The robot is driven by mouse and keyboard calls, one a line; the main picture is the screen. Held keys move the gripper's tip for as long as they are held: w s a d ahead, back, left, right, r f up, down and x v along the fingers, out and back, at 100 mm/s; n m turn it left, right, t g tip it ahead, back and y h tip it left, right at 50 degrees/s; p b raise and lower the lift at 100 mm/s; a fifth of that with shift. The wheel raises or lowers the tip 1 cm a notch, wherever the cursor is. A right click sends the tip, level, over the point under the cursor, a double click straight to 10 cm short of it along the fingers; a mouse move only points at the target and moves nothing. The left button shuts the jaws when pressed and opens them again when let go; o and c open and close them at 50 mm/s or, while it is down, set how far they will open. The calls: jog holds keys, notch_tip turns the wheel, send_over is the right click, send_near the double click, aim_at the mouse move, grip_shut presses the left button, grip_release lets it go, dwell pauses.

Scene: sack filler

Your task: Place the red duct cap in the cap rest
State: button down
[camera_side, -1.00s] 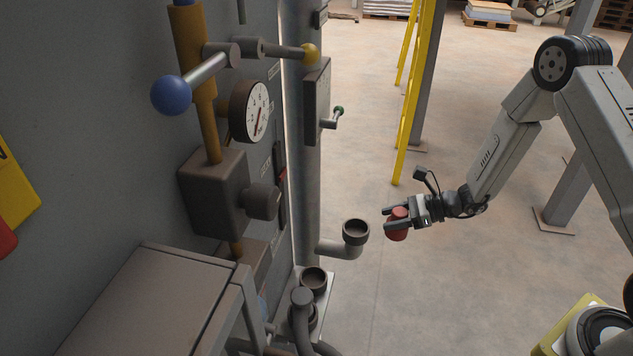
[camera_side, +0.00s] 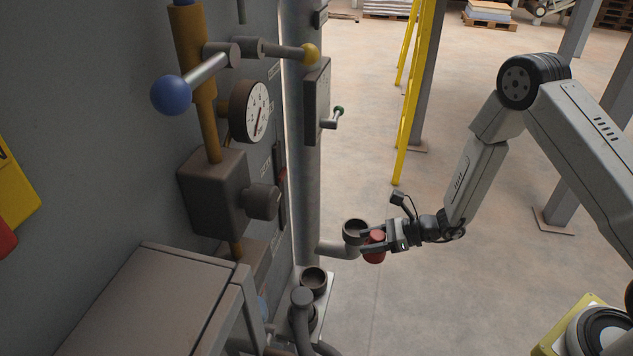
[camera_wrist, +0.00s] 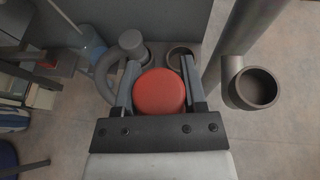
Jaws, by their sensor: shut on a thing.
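The red duct cap (camera_side: 374,249) is held upright between the fingers of my gripper (camera_side: 378,240), which is shut on it. In the wrist view the cap (camera_wrist: 160,92) shows as a round red top between the two fingers of my gripper (camera_wrist: 160,85). In the side view the cap is close to the open end of a bent duct stub (camera_side: 355,231), slightly in front of it. The duct stub shows empty at right in the wrist view (camera_wrist: 256,88). A shelf plate (camera_side: 326,290) carries open dark round cups (camera_side: 314,278); which is the cap rest I cannot tell for certain.
The grey machine panel (camera_side: 100,110) fills the left side, with a gauge (camera_side: 250,111), a blue-knobbed lever (camera_side: 172,95) and a yellow-knobbed lever (camera_side: 310,54). A curved pipe (camera_side: 302,310) rises beside the cups.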

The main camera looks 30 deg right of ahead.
jog(key=s+a+f, duration=0.2)
jog(key=a+f, duration=0.2)
jog(key=a, duration=0.2)
send_over(308, 283)
jog(key=shift+s+d+f, duration=0.1)
jog(key=shift+f, duration=2.35)
jog(key=shift+s+f, duration=0.1)
jog(key=shift+f, duration=2.35)
jog(key=shift+f, duration=0.1)
jog(key=shift+w+f, duration=0.15)
jog(key=shift+f, duration=1.5)
jog(key=shift+f, duration=0.1)
